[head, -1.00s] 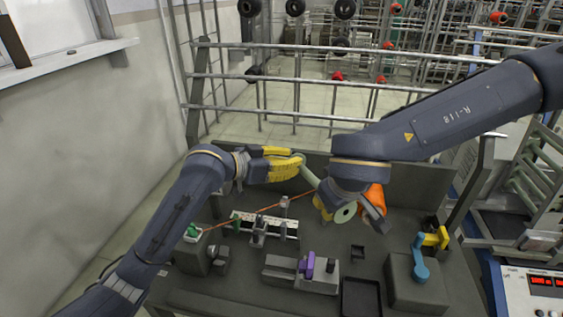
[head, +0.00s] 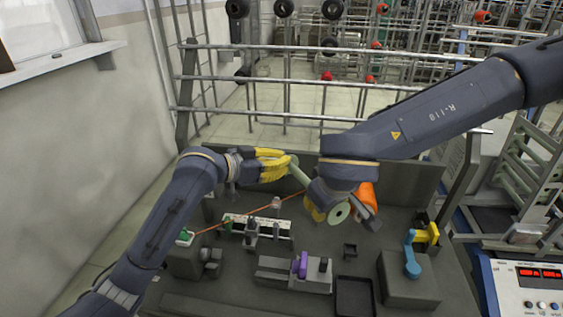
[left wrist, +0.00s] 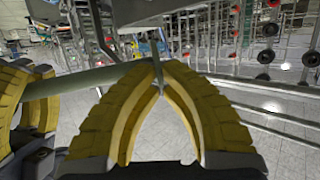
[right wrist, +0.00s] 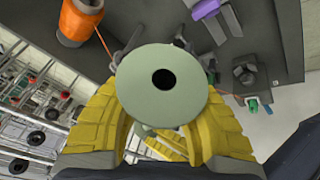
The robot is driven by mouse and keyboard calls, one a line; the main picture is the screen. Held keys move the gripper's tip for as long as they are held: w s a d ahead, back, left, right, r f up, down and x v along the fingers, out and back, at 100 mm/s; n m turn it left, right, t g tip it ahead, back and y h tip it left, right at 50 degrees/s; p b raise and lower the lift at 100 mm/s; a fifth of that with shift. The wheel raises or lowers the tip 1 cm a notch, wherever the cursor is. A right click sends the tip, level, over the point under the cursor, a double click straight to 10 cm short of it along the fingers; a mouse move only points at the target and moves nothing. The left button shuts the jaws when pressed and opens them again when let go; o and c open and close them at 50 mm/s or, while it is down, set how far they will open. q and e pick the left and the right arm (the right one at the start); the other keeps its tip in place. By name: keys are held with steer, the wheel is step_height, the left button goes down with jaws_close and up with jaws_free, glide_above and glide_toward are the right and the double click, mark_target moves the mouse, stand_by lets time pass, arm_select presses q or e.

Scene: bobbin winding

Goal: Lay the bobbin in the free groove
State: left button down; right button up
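The bobbin is a pale green spool with a round flange (head: 339,213) facing the head camera. Its barrel runs up and left to my left gripper (head: 286,160). In the right wrist view the holed flange (right wrist: 138,82) hides the fingertips of my right gripper (right wrist: 163,108), which is closed around the bobbin behind it. My left gripper's fingers (left wrist: 160,88) come almost together at the bobbin's far end, seemingly on a thin edge. The bobbin is in the air above the bench. I cannot pick out the free groove.
On the bench (head: 235,287) stand a grey block with a purple clamp (head: 301,264), a white strip with small stands (head: 230,218), a blue and yellow fixture (head: 411,262) and a black tray (head: 355,284). An orange cone (head: 367,193) stands behind my right gripper; its thread crosses the bench.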

steer(key=o, duration=0.5)
steer(key=shift+r, duration=0.1)
